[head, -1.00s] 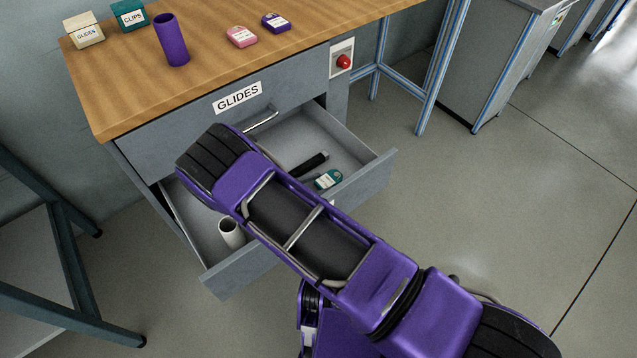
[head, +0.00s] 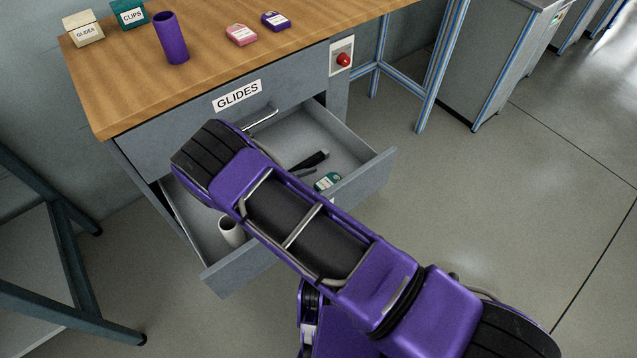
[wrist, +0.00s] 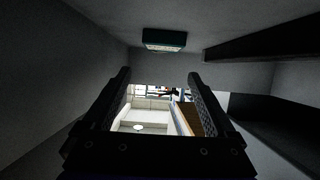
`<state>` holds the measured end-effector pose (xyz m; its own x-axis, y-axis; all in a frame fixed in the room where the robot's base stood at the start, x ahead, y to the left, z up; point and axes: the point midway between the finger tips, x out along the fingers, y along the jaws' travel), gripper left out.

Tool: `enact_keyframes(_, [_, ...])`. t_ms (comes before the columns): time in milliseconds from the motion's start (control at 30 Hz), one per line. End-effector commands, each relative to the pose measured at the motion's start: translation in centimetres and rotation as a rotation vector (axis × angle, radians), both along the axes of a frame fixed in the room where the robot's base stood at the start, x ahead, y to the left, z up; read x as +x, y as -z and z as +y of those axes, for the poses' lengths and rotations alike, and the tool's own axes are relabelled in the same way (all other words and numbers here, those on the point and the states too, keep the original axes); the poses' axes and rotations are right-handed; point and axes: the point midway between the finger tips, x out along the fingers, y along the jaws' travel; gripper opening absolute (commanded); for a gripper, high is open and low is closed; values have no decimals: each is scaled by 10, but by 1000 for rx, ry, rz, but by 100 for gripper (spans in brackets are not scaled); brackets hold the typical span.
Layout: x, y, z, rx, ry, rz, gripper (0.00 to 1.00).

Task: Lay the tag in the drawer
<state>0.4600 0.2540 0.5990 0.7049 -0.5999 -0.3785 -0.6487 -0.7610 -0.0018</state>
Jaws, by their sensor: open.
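A teal tag (head: 328,181) with a white label lies inside the open grey drawer (head: 368,175), near its front right. The tag also shows at the top of the wrist view (wrist: 164,40), lying on the drawer's floor. My gripper (wrist: 158,80) is open, with nothing between its two dark fingers. The tag is beyond the fingertips and apart from them. In the head view my purple arm crosses over the drawer and hides most or all of the gripper and the middle of the drawer.
A black object (head: 315,160) and a white cylinder (head: 231,232) are also in the drawer.

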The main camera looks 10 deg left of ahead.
Motion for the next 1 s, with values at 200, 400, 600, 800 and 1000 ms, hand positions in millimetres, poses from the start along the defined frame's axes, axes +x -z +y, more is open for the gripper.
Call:
enact_keyframes(200, [-31, -15, 26, 4, -2, 4, 91])
enact_keyframes(400, [-47, -23, 40, 3, 0, 4, 91])
enact_keyframes(600, [-50, -25, 42, 1, 0, 3, 91])
enact_keyframes(800, [-50, -25, 42, 2, 0, 4, 91])
enact_keyframes(1000, [-50, -25, 42, 2, 0, 4, 91])
